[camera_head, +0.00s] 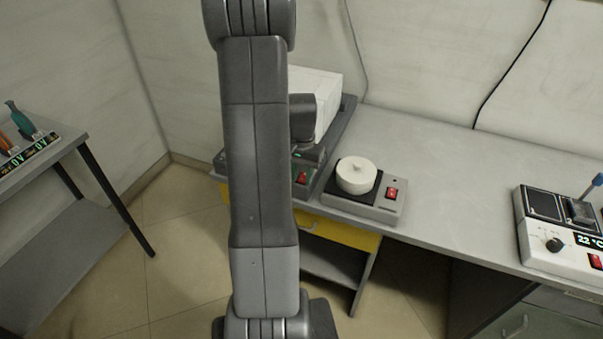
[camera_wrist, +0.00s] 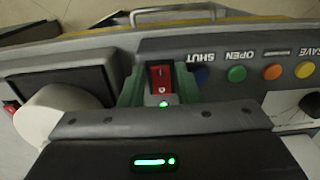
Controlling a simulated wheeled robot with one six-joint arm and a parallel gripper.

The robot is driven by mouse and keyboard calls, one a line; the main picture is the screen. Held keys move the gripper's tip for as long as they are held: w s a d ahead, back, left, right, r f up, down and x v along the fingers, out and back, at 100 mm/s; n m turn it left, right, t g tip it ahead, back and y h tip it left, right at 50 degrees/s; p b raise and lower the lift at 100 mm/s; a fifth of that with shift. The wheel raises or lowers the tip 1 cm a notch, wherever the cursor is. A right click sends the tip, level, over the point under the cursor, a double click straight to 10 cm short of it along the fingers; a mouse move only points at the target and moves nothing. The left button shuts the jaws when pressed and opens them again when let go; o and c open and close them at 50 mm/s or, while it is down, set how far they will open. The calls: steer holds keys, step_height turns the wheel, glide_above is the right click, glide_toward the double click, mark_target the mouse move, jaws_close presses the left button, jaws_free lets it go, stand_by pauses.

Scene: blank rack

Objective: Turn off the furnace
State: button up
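The furnace (camera_head: 318,88) is a white box on a dark grey base at the back of the bench, partly hidden by my arm. Its red switch (camera_head: 302,177) shows just right of my arm. In the wrist view the furnace's front panel appears upside down, with the red switch (camera_wrist: 160,79) and a row of coloured buttons marked SHUT, OPEN and SAVE. My gripper (camera_wrist: 158,88) has green fingers standing apart, one on each side of the switch, with nothing held. I cannot tell whether they touch it. A small green light glows by the switch. My arm mostly hides the gripper in the head view.
A device with a round white top (camera_head: 356,175) and its own red switch (camera_head: 392,193) stands close right of the furnace. Another instrument (camera_head: 556,235) is at far right. Bench space between them is clear. A side table (camera_head: 60,165) stands left.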

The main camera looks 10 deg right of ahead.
steer(key=shift+c, duration=0.2)
jaws_close()
steer(key=shift+w+d+r+g+y+p, duration=0.15)
steer(key=shift+r+g+y+p, duration=0.25)
steer(key=shift+p, duration=0.8)
steer(key=shift+w+f+g+y+p, duration=0.2)
steer(key=shift+g+y+p, duration=0.2)
steer(key=shift+g+p, duration=0.4)
steer(key=shift+o, duration=0.2)
jaws_free()
